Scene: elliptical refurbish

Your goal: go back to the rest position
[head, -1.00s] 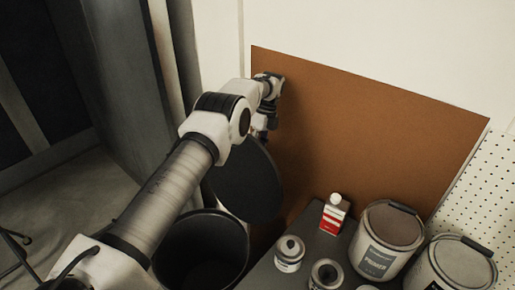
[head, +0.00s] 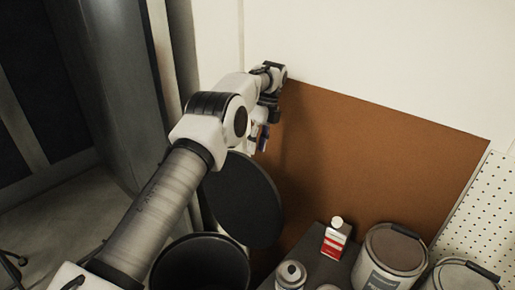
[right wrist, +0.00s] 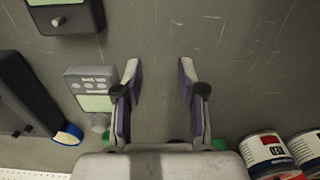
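My left arm reaches in from the lower left of the head view. Its gripper (head: 262,140) hangs below the wrist, in front of the brown board, above a round black disc (head: 246,205). A little of its bluish finger shows, but the gap between the fingers is hidden. My right gripper (right wrist: 160,64) shows in the right wrist view, with its two purple-padded fingers wide apart. Only the grey surface (right wrist: 160,30) shows between them, so it is open and empty.
An open black bin (head: 203,262) stands below the disc. Cans (head: 390,258) and a red-and-white bottle (head: 335,240) stand on a dark surface at right. The right wrist view shows grey devices (right wrist: 93,88) at left and red-labelled cans (right wrist: 265,150) at lower right.

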